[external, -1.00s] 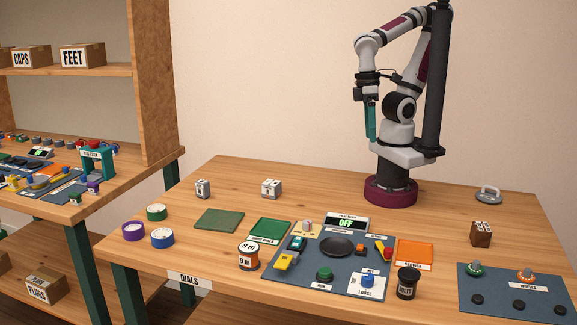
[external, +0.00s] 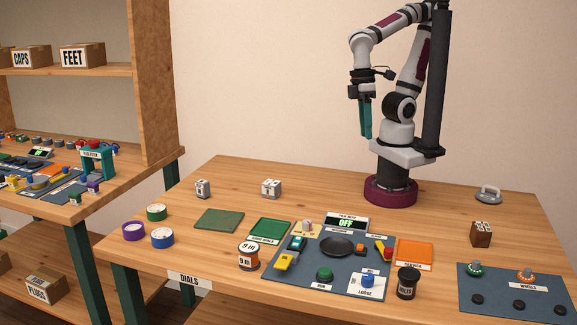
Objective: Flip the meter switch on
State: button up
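The meter (external: 346,222) is a white box with a dark display at the back edge of the blue-grey mat. Its display reads OFF in green. A small pale block on a yellow card (external: 307,227) sits just left of the meter; I cannot tell whether it is the switch. My gripper (external: 366,136) has teal fingers pointing down and hangs high above the back of the table, well away from the meter. It holds nothing that I can see. The fingers overlap in this view, so their gap is unclear.
The blue-grey mat (external: 300,276) carries a dark round dish (external: 338,246), a green knob (external: 324,274) and small coloured parts. A green tray (external: 269,230) stands left of the meter and an orange tray (external: 415,252) right. The table behind the meter is mostly clear.

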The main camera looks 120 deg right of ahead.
jog(key=w+n, duration=0.3)
jog(key=w+r+n, duration=0.1)
jog(key=w+n, duration=0.1)
jog(key=w, duration=0.1)
jog(key=w+a+r+n+h, duration=0.1)
jog(key=w+n, duration=0.1)
jog(key=n, duration=0.1)
jog(key=shift+w+a+n+g, duration=0.1)
jog(key=shift+w+n+g, duration=0.2)
jog(key=shift+w, duration=0.1)
jog(key=c, duration=0.4)
jog(key=w+n, duration=0.1)
jog(key=w+a+n, duration=0.1)
jog(key=w+n, duration=0.3)
jog(key=shift+w+a+f+h, duration=0.1)
jog(key=shift+a+f+h, duration=0.05)
jog(key=shift+a+h, duration=0.15)
grip_shut()
jog(key=w+a+f+n+h, duration=0.1)
jog(key=w+a+f+n, duration=0.3)
jog(key=w+n, duration=0.2)
jog(key=w+a+f+n, duration=0.3)
jog(key=w+n, duration=0.4)
jog(key=n, duration=0.4)
jog(key=shift+a+f+g+h, duration=0.3)
jog(key=shift+a+f+h, duration=0.1)
jog(key=shift+a, duration=0.1)
